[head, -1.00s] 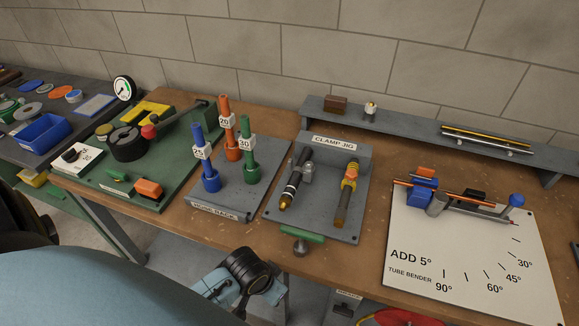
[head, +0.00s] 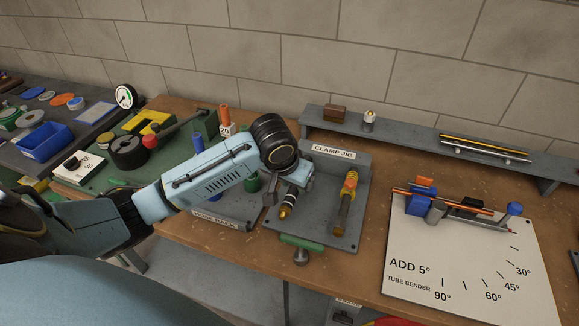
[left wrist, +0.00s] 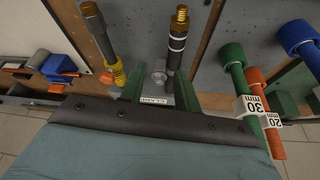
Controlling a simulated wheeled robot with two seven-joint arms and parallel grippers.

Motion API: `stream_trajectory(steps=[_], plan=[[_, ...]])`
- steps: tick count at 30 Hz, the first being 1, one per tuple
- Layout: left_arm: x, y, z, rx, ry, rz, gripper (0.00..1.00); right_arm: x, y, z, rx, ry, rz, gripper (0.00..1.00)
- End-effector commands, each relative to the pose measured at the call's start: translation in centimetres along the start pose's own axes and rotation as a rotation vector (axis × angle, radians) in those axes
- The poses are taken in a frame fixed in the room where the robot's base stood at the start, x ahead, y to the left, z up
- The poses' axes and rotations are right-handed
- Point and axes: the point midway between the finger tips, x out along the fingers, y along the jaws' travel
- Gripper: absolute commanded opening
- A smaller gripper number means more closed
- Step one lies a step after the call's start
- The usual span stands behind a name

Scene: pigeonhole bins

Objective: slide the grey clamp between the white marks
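The black hose (left wrist: 174,60) has a brass end and white marks (left wrist: 177,42). The grey clamp (left wrist: 158,76) is on the black hose, on the far side of the marks from the brass end; my arm hides most of it in the head view. My left gripper (head: 287,187) is over the jig at the black hose. In the left wrist view its two fingers (left wrist: 158,92) are apart, with the clamp showing between them. Contact cannot be told.
The hose rack (head: 222,222) with blue, orange and green hoses lies under my left forearm. A grey shelf (head: 410,140) stands behind the jig. The tube bender board (head: 470,265) is to the right. A green T-handle (head: 301,245) sticks out at the jig's front.

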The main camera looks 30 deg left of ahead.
Motion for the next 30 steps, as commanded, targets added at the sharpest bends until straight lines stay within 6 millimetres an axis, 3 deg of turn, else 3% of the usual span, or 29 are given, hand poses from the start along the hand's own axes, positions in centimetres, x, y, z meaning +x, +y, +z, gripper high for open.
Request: stream_trajectory(steps=[1,4,11,17,24,30], plan=[[-0.8,-1.6,-2.0,-0.038,0.009,-0.028,0.32,0.0,0.1,-0.1,0.0,0.001,0.001,0.36],[-2.1,-3.6,-4.5,-0.108,0.014,-0.056,0.32,0.0,0.1,-0.3,0.0,0.004,0.001,0.36],[-3.1,-5.7,-6.6,-0.185,0.018,-0.08,0.32,0.0,0.1,-0.3,0.0,0.005,0.001,0.36],[-0.4,-6.0,-6.5,-0.187,0.015,-0.082,0.32,0.1,0.1,-0.3,0.0,0.005,0.002,0.36],[4.7,-6.3,-6.6,-0.186,0.016,-0.082,0.32,0.3,0.1,-0.3,0.0,0.006,0.001,0.36],[8.0,-6.6,-6.6,-0.185,0.017,-0.081,0.32,0.6,0.1,-0.3,0.0,0.006,0.001,0.36]])
